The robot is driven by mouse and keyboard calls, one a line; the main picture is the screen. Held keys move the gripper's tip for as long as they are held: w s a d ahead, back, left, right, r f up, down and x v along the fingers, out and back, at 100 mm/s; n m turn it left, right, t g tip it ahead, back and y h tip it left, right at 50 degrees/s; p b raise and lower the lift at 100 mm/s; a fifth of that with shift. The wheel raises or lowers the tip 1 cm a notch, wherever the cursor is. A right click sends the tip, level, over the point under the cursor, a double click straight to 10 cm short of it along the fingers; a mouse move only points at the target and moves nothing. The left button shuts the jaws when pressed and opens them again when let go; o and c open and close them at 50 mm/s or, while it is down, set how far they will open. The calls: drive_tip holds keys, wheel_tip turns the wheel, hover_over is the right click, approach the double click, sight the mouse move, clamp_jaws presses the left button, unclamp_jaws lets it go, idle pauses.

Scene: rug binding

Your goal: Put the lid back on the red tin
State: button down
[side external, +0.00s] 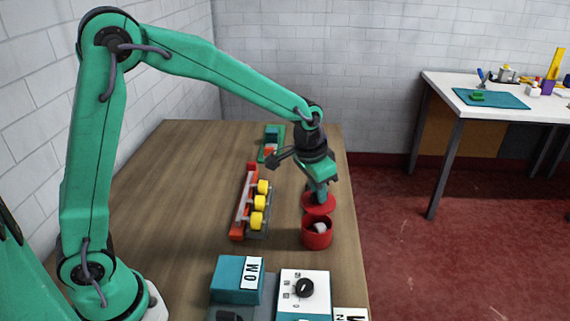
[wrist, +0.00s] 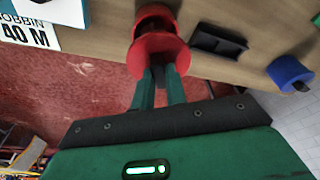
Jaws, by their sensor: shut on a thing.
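The red tin (side external: 317,240) stands upright near the right edge of the wooden table, open at the top, with something whitish inside. The round red lid (side external: 312,206) is in my gripper (side external: 321,194), which points down and is shut on it. In the side view the lid shows just beyond and above the tin's rim, not seated on it; the exact gap cannot be told. In the wrist view the fingers (wrist: 162,76) meet at the lid (wrist: 160,56), and the tin (wrist: 154,12) shows partly hidden behind it.
A red and grey rack with yellow spools (side external: 260,202) stands left of the tin. A teal box (side external: 237,280) and a white box with a black knob (side external: 304,291) are in front. A blue cylinder (wrist: 290,74) and a dark tray (wrist: 218,44) show in the wrist view. The table's left is clear.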

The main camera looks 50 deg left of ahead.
sight(316, 202)
drive_tip(key=shift+s+x, duration=0.2)
drive_tip(key=shift+x, duration=0.7)
drive_tip(key=shift+s+x, duration=0.2)
drive_tip(key=shift+x, duration=0.7)
drive_tip(key=shift+s+x, duration=0.2)
drive_tip(key=shift+x, duration=0.75)
drive_tip(key=shift+f, duration=0.3)
idle(0.5)
drive_tip(key=c, duration=0.9)
unclamp_jaws()
drive_tip(key=shift+o, duration=0.2)
drive_tip(key=shift+r, duration=0.15)
drive_tip(key=shift+w+v, duration=0.25)
drive_tip(key=shift+v, duration=0.85)
drive_tip(key=shift+w+v, duration=0.25)
drive_tip(key=shift+v, duration=0.8)
drive_tip(key=shift+w+v, duration=0.25)
drive_tip(key=shift+v, duration=0.85)
drive_tip(key=shift+r, duration=0.2)
